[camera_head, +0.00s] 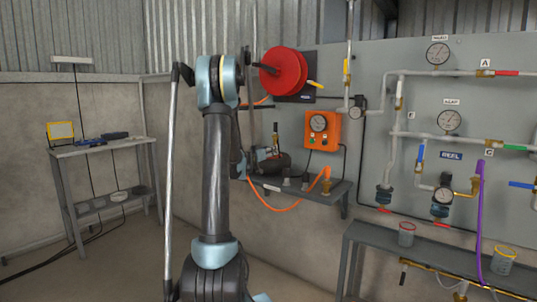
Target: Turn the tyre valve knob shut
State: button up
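No knob can be made out for certain as the tyre valve knob, as the small labels are hard to read. An orange box (322,130) with a round gauge hangs on the wall right of my arm. Several pipes with coloured valve levers run over the grey panel (470,98) at the right, among them a blue lever (421,151) and a green one (515,148). My arm stands upright left of centre. Its far end is hidden behind its own links, so my gripper cannot be made out.
A red hose reel (284,71) hangs above the grey wall shelf (338,190), which holds brass fittings. A low grey bench (400,241) stands under the panel. A small table (99,149) stands at the left. An orange hose (276,208) hangs below the shelf.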

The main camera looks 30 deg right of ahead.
grip_shut()
